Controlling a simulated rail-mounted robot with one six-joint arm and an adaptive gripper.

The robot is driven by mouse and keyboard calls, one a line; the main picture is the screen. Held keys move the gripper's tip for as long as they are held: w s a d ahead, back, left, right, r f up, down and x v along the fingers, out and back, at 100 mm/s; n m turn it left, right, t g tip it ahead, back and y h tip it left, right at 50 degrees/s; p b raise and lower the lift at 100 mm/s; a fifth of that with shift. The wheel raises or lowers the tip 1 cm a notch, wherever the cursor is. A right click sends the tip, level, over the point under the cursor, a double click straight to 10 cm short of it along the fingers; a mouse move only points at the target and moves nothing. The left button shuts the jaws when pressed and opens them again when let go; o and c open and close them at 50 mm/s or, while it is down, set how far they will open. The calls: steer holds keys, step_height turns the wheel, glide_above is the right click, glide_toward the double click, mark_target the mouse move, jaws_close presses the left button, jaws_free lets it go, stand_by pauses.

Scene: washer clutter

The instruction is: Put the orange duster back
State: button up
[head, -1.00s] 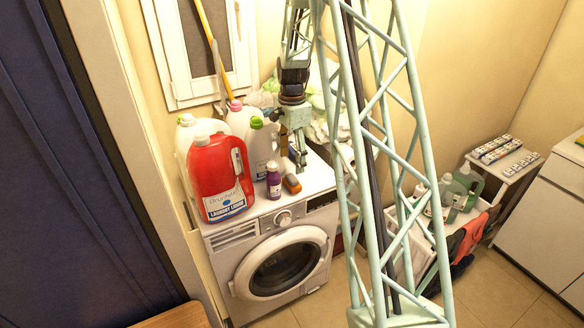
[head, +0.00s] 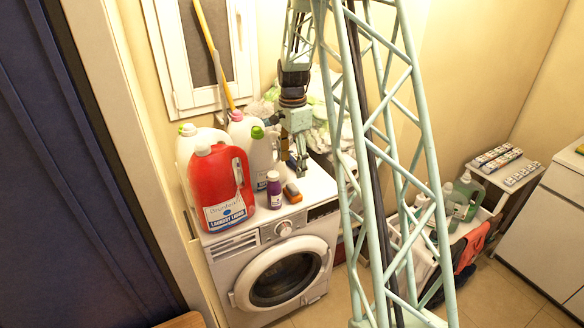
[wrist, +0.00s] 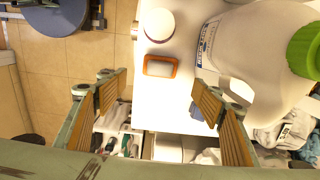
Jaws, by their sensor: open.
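My gripper (head: 297,166) hangs above the machine top, a little behind the duster. In the wrist view my gripper (wrist: 160,85) is open, with nothing held; the duster appears between and just beyond its fingertips.
A red detergent jug (head: 220,185) and several white jugs crowd the machine's left side; one with a green cap (wrist: 305,50) is close to my right finger. A blue-grey item (wrist: 198,115) shows beside that finger. A yellow-handled tool (head: 213,50) leans at the window.

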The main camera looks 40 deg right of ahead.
steer(key=shift+r, duration=0.1)
steer(key=s+a+r+n+t, duration=0.1)
steer(key=s+a+r+n, duration=0.35)
steer(key=a+r, duration=0.8)
steer(key=s+a+r+n+t, duration=0.1)
steer(key=s+a+r+n, duration=0.6)
steer(key=s+a+r, duration=0.7)
steer(key=s+a+r+n+t, duration=0.1)
steer(key=s+a+n, duration=0.3)
steer(key=s, duration=0.8)
steer(key=s+a+r+n+t, duration=0.1)
steer(key=s+a+r+n, duration=0.2)
steer(key=s, duration=1)
steer(key=shift+a+n, duration=0.55)
steer(key=shift+n, duration=0.1)
steer(key=shift+f+b, duration=1.35)
steer(key=shift+b, duration=0.1)
